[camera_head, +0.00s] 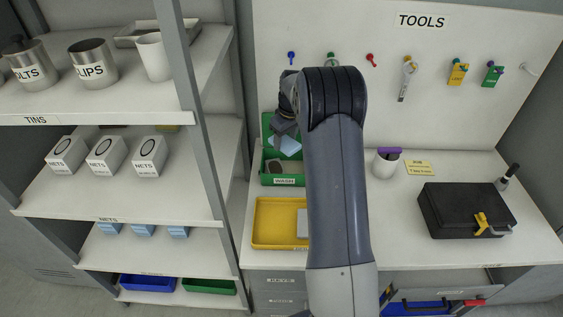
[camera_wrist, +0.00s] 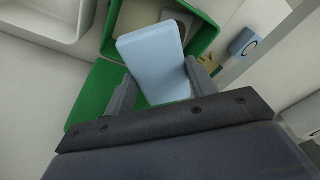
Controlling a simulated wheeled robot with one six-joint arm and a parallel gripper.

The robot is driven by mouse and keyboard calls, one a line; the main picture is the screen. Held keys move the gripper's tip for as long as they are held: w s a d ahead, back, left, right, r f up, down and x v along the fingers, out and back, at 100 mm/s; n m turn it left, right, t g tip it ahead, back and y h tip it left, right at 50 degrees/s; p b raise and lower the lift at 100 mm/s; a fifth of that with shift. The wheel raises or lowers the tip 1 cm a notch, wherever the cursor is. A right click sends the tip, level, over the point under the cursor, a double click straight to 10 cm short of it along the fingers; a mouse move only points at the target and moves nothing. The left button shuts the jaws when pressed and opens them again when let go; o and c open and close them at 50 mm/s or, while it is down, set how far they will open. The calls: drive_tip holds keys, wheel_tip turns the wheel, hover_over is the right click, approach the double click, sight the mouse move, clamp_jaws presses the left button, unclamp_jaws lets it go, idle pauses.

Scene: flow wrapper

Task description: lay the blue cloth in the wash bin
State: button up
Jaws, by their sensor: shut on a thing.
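The blue cloth (camera_head: 287,145) is a light blue flat block-like piece. My gripper (camera_head: 283,132) is shut on it, and in the wrist view the cloth (camera_wrist: 152,58) sticks out tilted between the two fingers. The green wash bin (camera_head: 285,181), labelled WASH, stands on the bench below the gripper. In the wrist view the cloth overlaps the open bin (camera_wrist: 207,38) and hides part of its inside. A dark thing (camera_head: 273,166) lies in the bin. A green panel, seemingly the raised lid (camera_head: 270,125), stands behind it.
A yellow tray (camera_head: 262,241) lies in front of the bin. A shelf rack (camera_head: 221,120) stands close on the left. A white cup (camera_head: 383,168) and a black case (camera_head: 450,212) are on the right. The tool board (camera_head: 430,120) rises behind.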

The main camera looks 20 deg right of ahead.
wheel_tip(320, 180, down, 9)
drive_tip(key=shift+r+p, duration=0.1)
drive_tip(key=shift+p, duration=0.95)
drive_tip(key=shift+f+b, duration=0.5)
drive_tip(key=shift+b, duration=0.05)
drive_tip(key=shift+f, duration=0.2)
drive_tip(key=o, duration=0.9)
drive_tip(key=shift+r, duration=0.1)
